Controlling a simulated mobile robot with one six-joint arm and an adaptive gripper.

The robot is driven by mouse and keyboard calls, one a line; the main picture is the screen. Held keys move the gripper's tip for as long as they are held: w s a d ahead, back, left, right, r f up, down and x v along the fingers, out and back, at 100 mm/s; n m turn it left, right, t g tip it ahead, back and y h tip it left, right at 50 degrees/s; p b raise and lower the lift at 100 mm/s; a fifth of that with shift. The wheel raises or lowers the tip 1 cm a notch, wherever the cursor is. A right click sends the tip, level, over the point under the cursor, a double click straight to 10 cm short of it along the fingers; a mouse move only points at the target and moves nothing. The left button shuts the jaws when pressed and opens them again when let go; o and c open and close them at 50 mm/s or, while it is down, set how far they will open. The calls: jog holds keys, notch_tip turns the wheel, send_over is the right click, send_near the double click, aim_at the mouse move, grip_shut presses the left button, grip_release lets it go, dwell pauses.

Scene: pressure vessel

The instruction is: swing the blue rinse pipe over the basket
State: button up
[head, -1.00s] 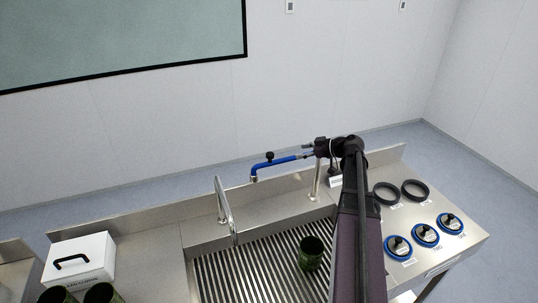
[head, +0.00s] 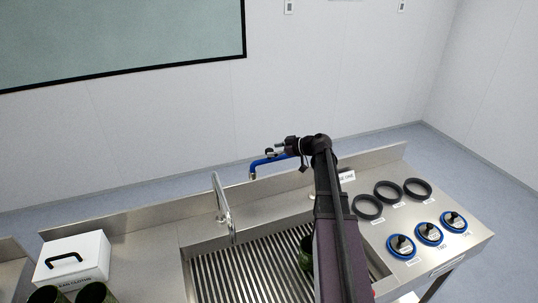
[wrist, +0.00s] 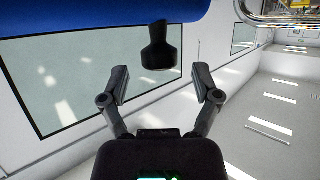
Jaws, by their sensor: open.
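The blue rinse pipe (head: 266,161) sticks out to the left behind the sink, its downturned tip near the sink's back edge. In the wrist view the pipe (wrist: 95,14) crosses the top, with a black knob (wrist: 160,48) hanging into the picture. My gripper (head: 279,150) is at the pipe near this knob. In the wrist view my gripper (wrist: 160,82) is open, its two fingers apart on either side of the knob, with nothing held. A slatted rack (head: 262,268) lies in the sink; I cannot tell whether it is the basket. My arm hides the pipe's base.
A green cylinder (head: 305,255) stands on the slats, partly behind my arm. A steel faucet (head: 221,205) rises at the sink's left. A white box (head: 72,258) stands at left. Black rings (head: 388,190) and blue-rimmed lids (head: 428,233) lie on the right counter.

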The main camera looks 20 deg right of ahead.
jog(key=shift+b+x, duration=0.3)
jog(key=shift+x, duration=0.9)
jog(key=shift+d, duration=0.1)
grip_shut()
